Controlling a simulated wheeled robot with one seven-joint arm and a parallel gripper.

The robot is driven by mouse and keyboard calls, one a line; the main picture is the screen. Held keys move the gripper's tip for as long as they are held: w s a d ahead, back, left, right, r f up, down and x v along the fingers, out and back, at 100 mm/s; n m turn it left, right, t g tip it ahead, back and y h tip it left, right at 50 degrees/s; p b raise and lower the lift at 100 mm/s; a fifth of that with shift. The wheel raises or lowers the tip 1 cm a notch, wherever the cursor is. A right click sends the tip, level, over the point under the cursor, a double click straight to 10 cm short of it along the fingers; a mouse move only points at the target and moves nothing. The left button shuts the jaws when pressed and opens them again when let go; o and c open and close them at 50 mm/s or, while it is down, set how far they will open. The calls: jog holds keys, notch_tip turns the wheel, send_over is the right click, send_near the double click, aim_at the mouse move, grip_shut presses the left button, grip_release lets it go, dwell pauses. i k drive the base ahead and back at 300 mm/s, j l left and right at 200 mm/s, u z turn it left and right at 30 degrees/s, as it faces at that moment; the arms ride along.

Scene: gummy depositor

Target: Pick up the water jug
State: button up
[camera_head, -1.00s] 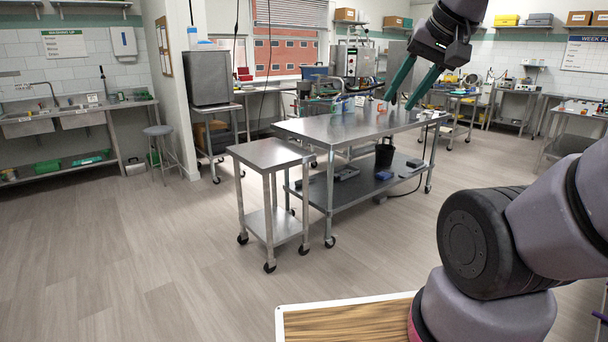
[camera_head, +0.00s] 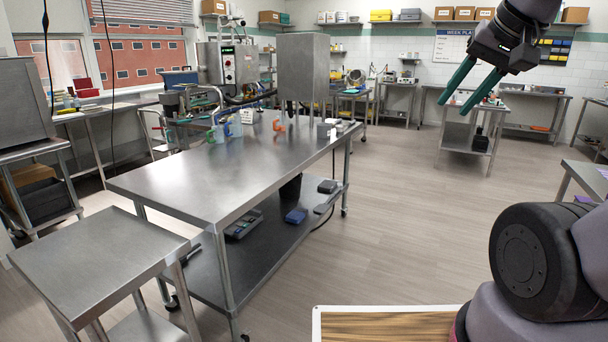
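Small clear jugs or cups stand on the far half of the long steel table (camera_head: 190,190). One has a blue handle (camera_head: 234,125), one a green part (camera_head: 211,134) and one a red-orange handle (camera_head: 279,124). They are small in view, and I cannot tell which is the water jug. My gripper (camera_head: 455,107) is raised at the upper right, its two green fingers apart with nothing between them. It is well to the right of the table and the jugs.
A lower steel cart (camera_head: 95,260) stands at the table's near left end. A steel machine with a control box (camera_head: 228,65) and a tall steel hopper (camera_head: 303,68) are at the table's far side. The floor (camera_head: 400,230) to the right of the table is clear.

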aim_at(234, 124)
jog(key=i+z, duration=0.15)
jog(key=i, duration=0.8)
jog(key=i+u, duration=0.45)
jog(key=i+l+u, duration=0.2)
jog(key=u, duration=0.2)
jog(key=i+l+u, duration=0.3)
jog(key=u, duration=0.15)
jog(key=i+l+u, duration=0.25)
jog(key=u, duration=0.15)
jog(key=i+l+u, duration=0.15)
jog(key=l+u, duration=0.3)
jog(key=l, duration=0.1)
